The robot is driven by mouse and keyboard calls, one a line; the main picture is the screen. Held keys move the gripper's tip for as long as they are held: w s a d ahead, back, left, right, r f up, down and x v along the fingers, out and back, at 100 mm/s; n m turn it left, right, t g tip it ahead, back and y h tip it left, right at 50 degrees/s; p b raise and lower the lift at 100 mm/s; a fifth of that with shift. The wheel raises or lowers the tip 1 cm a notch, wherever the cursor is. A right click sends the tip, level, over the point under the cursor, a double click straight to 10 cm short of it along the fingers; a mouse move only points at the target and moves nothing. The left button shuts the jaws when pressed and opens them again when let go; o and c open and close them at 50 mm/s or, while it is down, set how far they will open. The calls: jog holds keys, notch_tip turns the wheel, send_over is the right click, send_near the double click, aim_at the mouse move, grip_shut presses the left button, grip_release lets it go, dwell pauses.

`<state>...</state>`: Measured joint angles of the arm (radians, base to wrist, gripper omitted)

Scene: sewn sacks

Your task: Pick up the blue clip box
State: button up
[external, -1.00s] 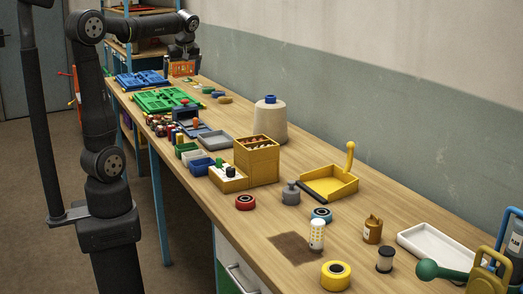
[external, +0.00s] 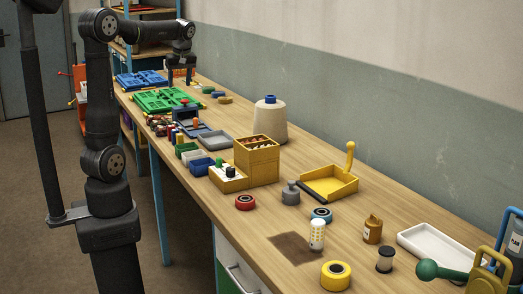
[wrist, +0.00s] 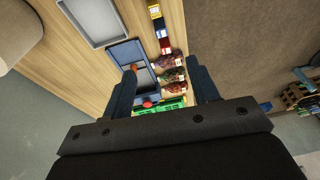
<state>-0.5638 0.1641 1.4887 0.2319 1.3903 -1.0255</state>
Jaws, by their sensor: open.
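My gripper (external: 181,80) points down above the far end of the bench in the external view. In the external view a dark blue box (external: 184,112) stands near the green case. A small blue bin (external: 199,167) stands nearer. I cannot tell for certain which is the clip box.
A green case (external: 166,100) and a blue case (external: 141,79) lie at the far end. A grey tray (external: 215,141), yellow bins (external: 262,169) and a pale cone (external: 270,122) stand nearer.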

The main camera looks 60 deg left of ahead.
aim_at(175, 130)
jog(key=s+a+f+h, duration=0.2)
jog(key=a+f+h, duration=0.1)
jog(key=a+f, duration=0.5)
jog(key=f, duration=1.1)
jog(key=shift+w+a+f, duration=0.1)
jog(key=shift+w+f, duration=0.2)
jog(key=shift+f, duration=0.05)
jog(key=shift+w+a+f, duration=0.15)
jog(key=shift+w+f, duration=0.05)
jog(key=shift+f, duration=1.2)
jog(key=shift+w+a+f, duration=0.1)
jog(key=shift+w+f, duration=0.1)
jog(key=shift+f, duration=1.15)
jog(key=c, duration=1.1)
jog(key=shift+o, duration=0.2)
